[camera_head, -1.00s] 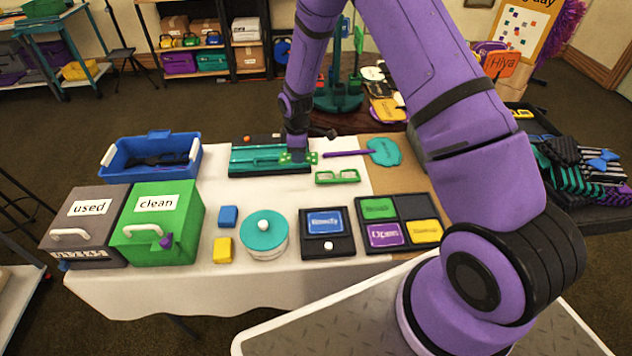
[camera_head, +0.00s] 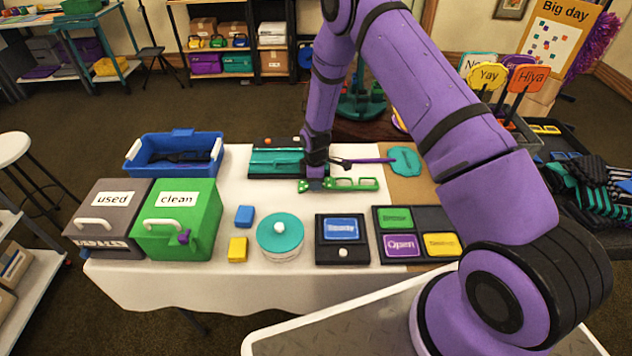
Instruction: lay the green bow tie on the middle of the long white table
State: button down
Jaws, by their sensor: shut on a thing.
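My gripper (camera_head: 315,178) is shut on the green bow tie (camera_head: 315,185), which has light dots. They are over the back half of the long white table (camera_head: 215,282), just left of the green glasses (camera_head: 355,184) and in front of the teal case (camera_head: 270,160). The bow tie's left part shows below the fingers; its right end meets the glasses in the picture. I cannot tell whether it touches them or the tabletop. The fingertips are partly hidden by the wrist.
A blue bin (camera_head: 175,170), grey "used" box (camera_head: 88,222) and green "clean" box (camera_head: 203,228) stand at left. Blue block (camera_head: 244,216), yellow block (camera_head: 238,250), teal-lidded jar (camera_head: 280,252) and dark sign trays (camera_head: 342,254) line the front. White cloth is bare between them and the case.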

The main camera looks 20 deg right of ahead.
jog(key=c, duration=0.8)
grip_release()
jog(key=shift+s+d+f, duration=0.1)
jog(key=shift+d+f, duration=0.05)
jog(key=shift+f, duration=0.05)
jog(key=shift+c, duration=0.2)
jog(key=shift+r, duration=0.15)
notch_tip(320, 180, up, 28)
jog(key=s+d+m+t, duration=0.1)
jog(key=s+d+m, duration=0.1)
jog(key=s+m, duration=0.1)
jog(key=s+d+r+m+t, duration=0.1)
jog(key=s+r+m, duration=0.1)
jog(key=s+r, duration=0.35)
jog(key=s+d+r+m+t, duration=0.1)
jog(key=s+r+m, duration=0.1)
jog(key=r, duration=0.7)
jog(key=s+d+r+m+t, duration=0.1)
jog(key=s+r+m, duration=0.2)
jog(key=s, duration=1)
jog(key=s+d+r+m+t, duration=0.1)
jog(key=s+r+m, duration=0.3)
jog(key=s+r, duration=0.5)
jog(key=s, duration=0.5)
jog(key=shift+d, duration=0.4)
